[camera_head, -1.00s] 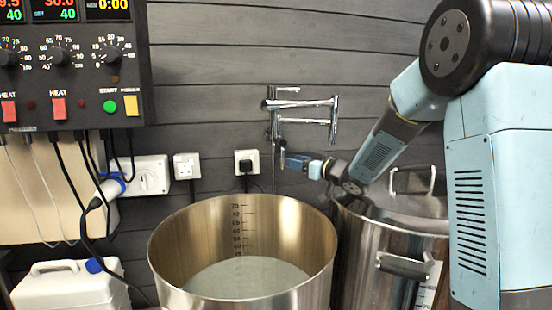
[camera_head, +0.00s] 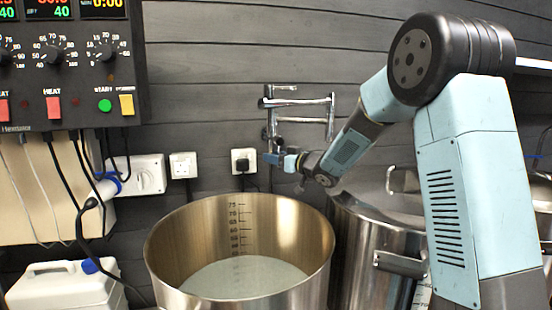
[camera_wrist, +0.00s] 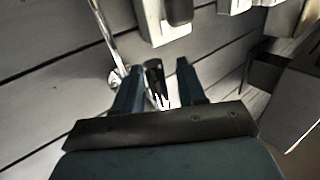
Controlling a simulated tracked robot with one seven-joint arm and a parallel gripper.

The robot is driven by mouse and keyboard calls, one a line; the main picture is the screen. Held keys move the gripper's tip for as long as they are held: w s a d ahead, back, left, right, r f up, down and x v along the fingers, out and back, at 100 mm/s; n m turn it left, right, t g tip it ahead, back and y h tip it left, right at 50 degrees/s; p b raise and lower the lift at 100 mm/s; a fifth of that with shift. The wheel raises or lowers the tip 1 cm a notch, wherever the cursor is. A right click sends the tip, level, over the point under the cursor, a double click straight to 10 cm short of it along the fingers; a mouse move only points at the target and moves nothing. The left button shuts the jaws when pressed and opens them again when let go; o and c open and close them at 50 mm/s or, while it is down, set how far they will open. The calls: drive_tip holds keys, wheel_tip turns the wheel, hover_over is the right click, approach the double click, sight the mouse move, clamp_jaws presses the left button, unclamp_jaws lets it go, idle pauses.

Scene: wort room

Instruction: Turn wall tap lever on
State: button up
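The chrome wall tap (camera_head: 302,101) is fixed to the dark plank wall above and behind the open pot, its jointed spout reaching right. A short bar at its top (camera_head: 284,88) may be the lever; I cannot tell its setting. My gripper (camera_head: 268,158) is low beside the tap's lower end, pointing left. In the wrist view, the two blue fingers (camera_wrist: 160,66) are apart, with a small dark shape between them that I cannot identify. A chrome tap pipe (camera_wrist: 103,32) runs just left of the fingers; they look clear of it, though contact is hard to judge.
An open steel pot (camera_head: 160,252) stands below the tap. A second pot (camera_head: 368,250) stands to its right under my arm. A socket with a black plug (camera_head: 243,161) is just left of my gripper. A control box (camera_head: 75,75) hangs at upper left, with cables below.

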clamp_jaws()
idle(0.3)
drive_tip(key=m, duration=0.1)
drive_tip(key=a+m+t+y, duration=0.1)
drive_tip(key=m, duration=0.1)
drive_tip(key=shift+s+a+r, duration=0.15)
drive_tip(key=shift+s+r, duration=0.05)
drive_tip(key=shift+r, duration=0.1)
drive_tip(key=shift+o, duration=0.2)
unclamp_jaws()
